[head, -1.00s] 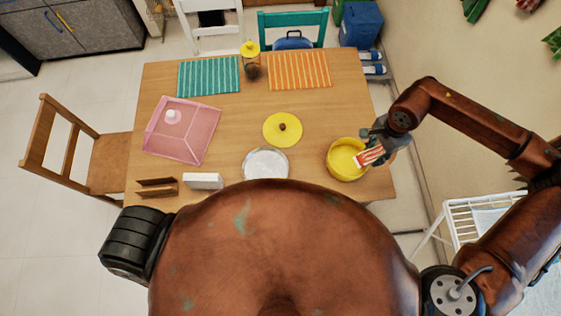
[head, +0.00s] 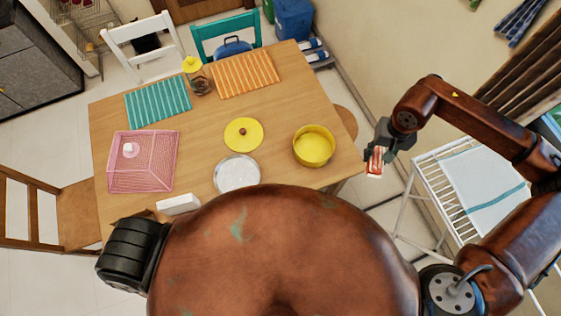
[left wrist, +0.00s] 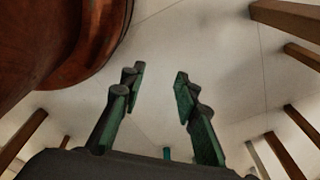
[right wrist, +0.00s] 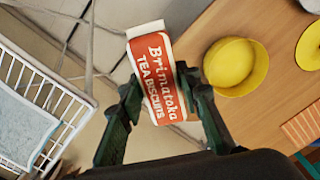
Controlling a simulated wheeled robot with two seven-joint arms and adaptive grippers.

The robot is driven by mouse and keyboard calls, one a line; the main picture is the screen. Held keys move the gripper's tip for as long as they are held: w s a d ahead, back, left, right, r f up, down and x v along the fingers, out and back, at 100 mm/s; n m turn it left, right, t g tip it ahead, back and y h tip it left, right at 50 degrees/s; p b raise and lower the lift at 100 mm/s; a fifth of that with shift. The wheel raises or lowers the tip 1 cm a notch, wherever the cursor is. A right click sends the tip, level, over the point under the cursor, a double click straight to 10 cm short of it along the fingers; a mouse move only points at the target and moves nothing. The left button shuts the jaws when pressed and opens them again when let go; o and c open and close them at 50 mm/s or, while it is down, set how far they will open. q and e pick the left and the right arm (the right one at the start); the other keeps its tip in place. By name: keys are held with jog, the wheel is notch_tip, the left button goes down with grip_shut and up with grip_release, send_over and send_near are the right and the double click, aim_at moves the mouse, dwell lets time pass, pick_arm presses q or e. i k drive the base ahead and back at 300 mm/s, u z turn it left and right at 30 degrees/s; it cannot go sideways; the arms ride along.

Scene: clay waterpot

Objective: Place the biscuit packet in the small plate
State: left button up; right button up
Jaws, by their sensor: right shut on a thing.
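The biscuit packet (right wrist: 158,75) is red and white, with "Brimatoka Tea Biscuits" on its face. My right gripper (head: 378,150) is shut on the packet and holds it just off the right edge of the table, right of the yellow pot. The packet also shows in the head view (head: 375,162). A small round silver-white plate (head: 237,174) lies on the table near its front edge, left of the yellow pot, and looks empty. My left gripper (left wrist: 155,85) shows in its wrist view, open and empty, with floor beyond it.
An open yellow pot (head: 314,146) stands between the packet and the plate. Its yellow lid (head: 243,134) lies behind the plate. A pink mesh cover (head: 143,162) and a white box (head: 178,204) are at left. A white rack (head: 425,185) stands right of the table.

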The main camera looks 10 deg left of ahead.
aim_at(237, 177)
jog(key=u, duration=1.65)
